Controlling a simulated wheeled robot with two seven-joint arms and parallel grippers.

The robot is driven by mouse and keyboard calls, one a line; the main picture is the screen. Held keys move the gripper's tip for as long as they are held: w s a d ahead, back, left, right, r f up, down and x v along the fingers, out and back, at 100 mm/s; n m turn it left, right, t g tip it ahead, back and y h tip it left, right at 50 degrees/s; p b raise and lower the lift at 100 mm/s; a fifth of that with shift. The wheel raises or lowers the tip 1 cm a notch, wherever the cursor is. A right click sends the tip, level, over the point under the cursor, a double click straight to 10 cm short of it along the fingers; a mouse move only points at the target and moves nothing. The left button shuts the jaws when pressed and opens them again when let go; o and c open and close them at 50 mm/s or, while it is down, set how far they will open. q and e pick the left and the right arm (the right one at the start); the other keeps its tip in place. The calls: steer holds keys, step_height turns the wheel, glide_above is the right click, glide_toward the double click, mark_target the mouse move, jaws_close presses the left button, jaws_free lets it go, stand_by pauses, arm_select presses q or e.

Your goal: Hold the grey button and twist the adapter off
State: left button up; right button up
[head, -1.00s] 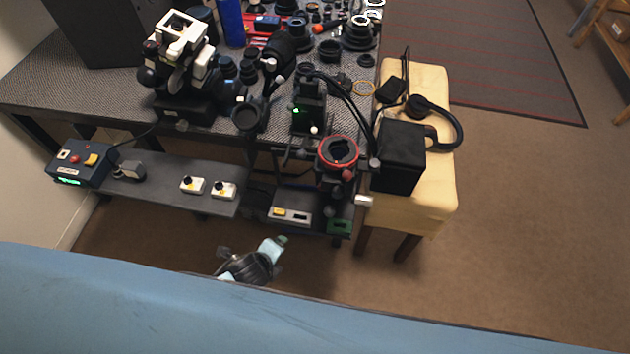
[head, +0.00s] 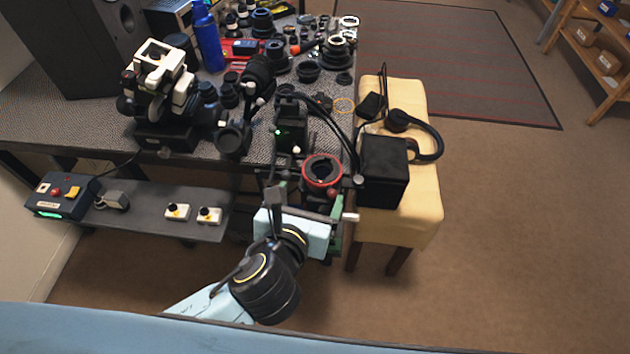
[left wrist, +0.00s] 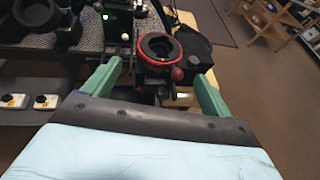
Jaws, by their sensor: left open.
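The adapter (head: 322,172) appears as a red-rimmed ring with a dark centre, on a dark stand at the table's front edge. It also shows in the left wrist view (left wrist: 158,48). A small dark red ball-shaped knob sits by its rim. I cannot make out a grey button. My left gripper (left wrist: 158,72) is open, its two green fingers spread wide with nothing between the tips. The ring lies ahead of and between the fingers, apart from them. In the head view the gripper's pale blue body is just in front of the stand. My right gripper is out of view.
A yellow-topped stool (head: 425,205) with a black box (head: 383,172) and headphones (head: 428,135) stands right of the ring. A microscope-like device (head: 160,85) and many lens parts crowd the table. A lower shelf (head: 145,208) holds small switch boxes.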

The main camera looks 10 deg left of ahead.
mark_target(322, 169)
arm_select(q)
steer(key=x, duration=1)
steer(key=shift+w+f, duration=0.1)
steer(key=shift+w, duration=0.15)
steer(key=shift+c, duration=0.2)
steer(key=c, duration=0.7)
steer(key=shift+c, duration=0.3)
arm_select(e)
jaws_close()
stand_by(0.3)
